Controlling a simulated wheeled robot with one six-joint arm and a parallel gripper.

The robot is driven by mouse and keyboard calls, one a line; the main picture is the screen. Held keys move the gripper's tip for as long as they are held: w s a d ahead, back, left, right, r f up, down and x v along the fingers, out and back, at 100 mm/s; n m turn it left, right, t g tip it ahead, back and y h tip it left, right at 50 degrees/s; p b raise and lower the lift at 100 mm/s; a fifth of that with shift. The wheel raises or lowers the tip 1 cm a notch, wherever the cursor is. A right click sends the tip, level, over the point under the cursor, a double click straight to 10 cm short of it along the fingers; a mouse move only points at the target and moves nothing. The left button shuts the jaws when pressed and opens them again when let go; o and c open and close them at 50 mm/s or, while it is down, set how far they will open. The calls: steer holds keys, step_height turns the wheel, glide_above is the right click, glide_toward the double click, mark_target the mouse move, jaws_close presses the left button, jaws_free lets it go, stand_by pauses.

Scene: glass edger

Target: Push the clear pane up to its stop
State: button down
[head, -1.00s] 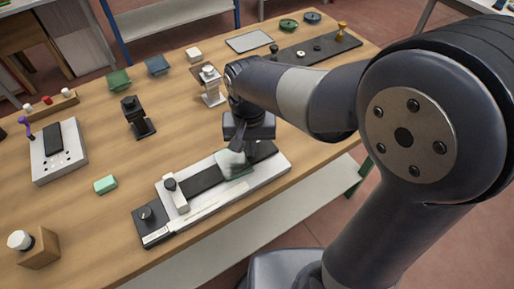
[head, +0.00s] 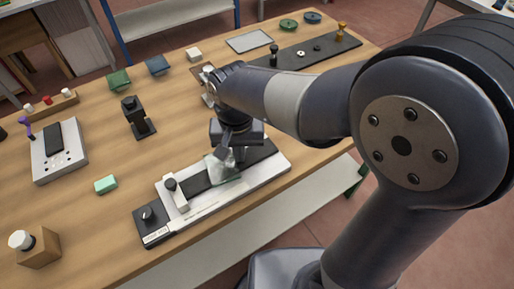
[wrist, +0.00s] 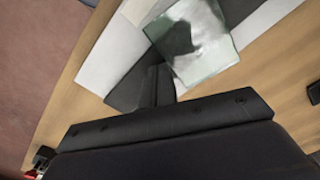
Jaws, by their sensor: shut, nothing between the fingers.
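The clear pane (head: 222,171) is a small greenish glass square lying on the dark track (head: 262,150) of the white glass edger (head: 277,167). It also shows in the wrist view (wrist: 205,62), with its green edges. A white block with a black knob (head: 175,194) crosses the track to the left of the pane, with a gap of bare track between. My gripper (head: 228,153) is shut and empty, low over the track at the pane's right side. In the wrist view the fingers (wrist: 158,84) reach the pane's near edge; I cannot tell for sure whether they touch.
A black end plate with a knob (head: 147,216) is at the edger's left end. A green block (head: 106,184), a black stand (head: 138,118) and a wooden block with a white knob (head: 38,248) stand nearby. The table's front edge runs close below the edger.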

mark_target(218, 170)
steer(key=shift+s+a, duration=0.55)
steer(key=shift+a, duration=0.25)
steer(key=shift+s+a, duration=0.5)
steer(key=shift+a, duration=0.3)
steer(key=shift+s+a, duration=0.55)
steer(key=shift+a, duration=0.25)
steer(key=shift+p, duration=0.3)
steer(key=shift+w+d+r+p, duration=0.15)
steer(key=shift+d+r+p, duration=0.05)
steer(key=shift+r+p, duration=1)
steer(key=shift+w+d+r+p, duration=0.1)
steer(key=shift+d+r+p, duration=0.1)
steer(key=shift+r+p, duration=0.95)
steer(key=shift+r, duration=0.15)
steer(key=shift+b, duration=0.3)
